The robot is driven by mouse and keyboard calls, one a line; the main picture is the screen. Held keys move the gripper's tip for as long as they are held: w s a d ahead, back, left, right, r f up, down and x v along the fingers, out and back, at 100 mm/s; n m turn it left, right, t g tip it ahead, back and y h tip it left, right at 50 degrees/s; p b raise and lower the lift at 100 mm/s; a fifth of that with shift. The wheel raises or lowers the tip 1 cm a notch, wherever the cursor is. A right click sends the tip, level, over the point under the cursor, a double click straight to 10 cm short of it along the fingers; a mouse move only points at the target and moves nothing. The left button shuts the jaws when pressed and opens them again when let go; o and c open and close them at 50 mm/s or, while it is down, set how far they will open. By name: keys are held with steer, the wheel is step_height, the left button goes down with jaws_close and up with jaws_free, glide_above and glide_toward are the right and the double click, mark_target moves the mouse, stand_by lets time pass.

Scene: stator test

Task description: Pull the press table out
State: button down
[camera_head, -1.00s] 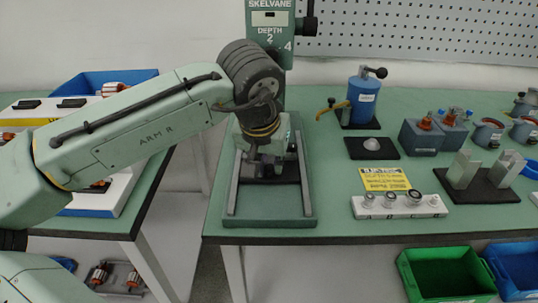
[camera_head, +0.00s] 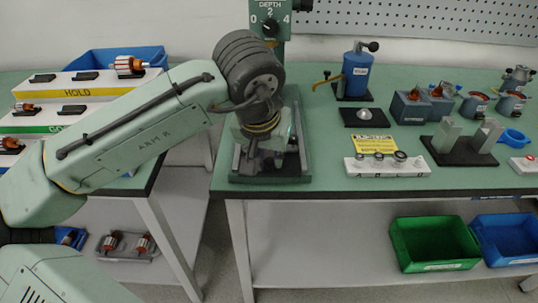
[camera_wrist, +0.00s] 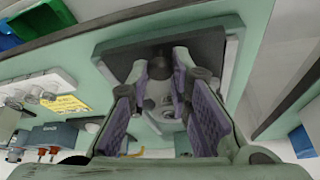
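The press (camera_head: 270,20) stands on the green bench, with its head partly cut off at the top. Its base (camera_head: 270,180) carries two side rails. My gripper (camera_head: 264,158) points down over the front part of this base. In the wrist view, my two purple-padded fingers (camera_wrist: 160,70) flank a dark round knob (camera_wrist: 159,66) closely, tips against its sides. The knob stands at the front of the pale press table (camera_wrist: 160,112), which shows between the fingers. My arm and the fingers hide much of the press table.
To the right lie a yellow label card (camera_head: 370,145), a white block with round pieces (camera_head: 388,167) and a dark stand with metal blocks (camera_head: 460,150). Green (camera_head: 435,245) and blue (camera_head: 505,240) bins sit below. Left is a rack of rotors (camera_head: 75,93). The bench front edge is close.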

steer(key=c, duration=1.5)
jaws_free()
steer(key=shift+s, duration=0.2)
steer(key=shift+o, duration=0.2)
steer(key=shift+r, duration=0.1)
steer(key=v, duration=1.1)
steer(key=shift+r, duration=0.4)
steer(key=shift+s, duration=0.15)
